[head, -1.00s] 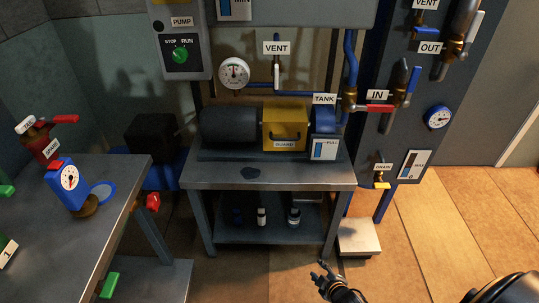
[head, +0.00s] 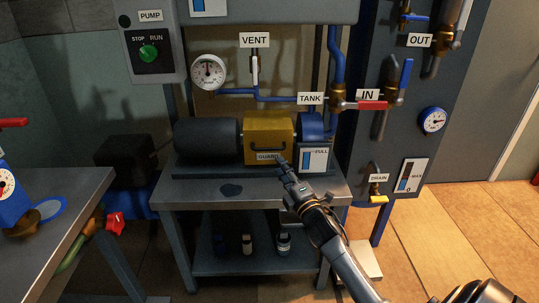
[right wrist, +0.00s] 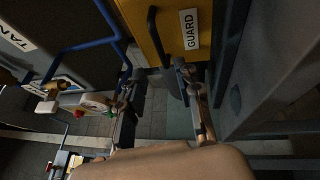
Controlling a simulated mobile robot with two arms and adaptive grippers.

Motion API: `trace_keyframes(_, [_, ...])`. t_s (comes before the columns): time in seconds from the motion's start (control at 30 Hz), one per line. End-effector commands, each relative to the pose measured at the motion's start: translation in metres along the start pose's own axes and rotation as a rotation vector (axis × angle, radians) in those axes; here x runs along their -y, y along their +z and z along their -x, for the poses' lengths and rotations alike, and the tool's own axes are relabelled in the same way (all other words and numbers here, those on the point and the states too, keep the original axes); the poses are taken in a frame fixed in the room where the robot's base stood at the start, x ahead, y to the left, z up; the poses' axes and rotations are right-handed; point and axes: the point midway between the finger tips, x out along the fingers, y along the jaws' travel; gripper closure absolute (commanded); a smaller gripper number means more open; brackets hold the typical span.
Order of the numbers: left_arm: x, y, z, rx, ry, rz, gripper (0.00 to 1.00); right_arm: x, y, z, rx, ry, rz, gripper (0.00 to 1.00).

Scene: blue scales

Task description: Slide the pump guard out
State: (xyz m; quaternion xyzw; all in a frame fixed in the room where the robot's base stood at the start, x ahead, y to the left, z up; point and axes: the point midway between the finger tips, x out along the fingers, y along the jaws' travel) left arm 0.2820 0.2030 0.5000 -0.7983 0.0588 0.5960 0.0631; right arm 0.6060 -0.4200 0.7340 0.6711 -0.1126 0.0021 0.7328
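The pump guard (head: 268,130) is a yellow box over the pump on the grey bench, with a dark handle and a GUARD label on its front. My right gripper (head: 283,163) is just in front of its lower right front. In the right wrist view the guard (right wrist: 172,14) is at the top, with its dark handle (right wrist: 153,38). The right gripper (right wrist: 154,72) is open there, one finger on each side of the handle's line. The handle appears just beyond the fingertips; contact cannot be told. My left gripper is not in view.
The dark motor (head: 207,135) is left of the guard, and the blue pump part (head: 313,124) is right of it. A level gauge (head: 314,160) stands close to the gripper. The bench top (head: 215,190) is clear in front except a dark patch. Bottles stand on the shelf below.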

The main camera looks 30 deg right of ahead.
Motion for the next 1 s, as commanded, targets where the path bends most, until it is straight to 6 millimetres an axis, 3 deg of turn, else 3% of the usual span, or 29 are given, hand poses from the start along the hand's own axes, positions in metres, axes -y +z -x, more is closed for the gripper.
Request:
trace_keyframes(0.2, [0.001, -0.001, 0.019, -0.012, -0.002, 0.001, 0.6, 0.001, 0.0, -0.046, 0.0, 0.002, -0.001, 0.66])
trace_keyframes(0.4, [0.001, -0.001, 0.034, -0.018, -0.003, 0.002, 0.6, 0.001, 0.0, -0.073, 0.0, 0.0, -0.002, 0.66])
trace_keyframes(0.83, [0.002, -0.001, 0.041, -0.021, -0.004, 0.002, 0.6, 0.001, 0.0, -0.083, 0.0, -0.001, -0.002, 0.66])
trace_keyframes(0.87, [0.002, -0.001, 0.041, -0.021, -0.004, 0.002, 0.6, 0.001, 0.0, -0.083, 0.0, -0.001, -0.002, 0.68])
trace_keyframes(1.0, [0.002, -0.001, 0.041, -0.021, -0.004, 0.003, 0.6, 0.001, 0.0, -0.083, 0.0, -0.001, -0.002, 0.97])
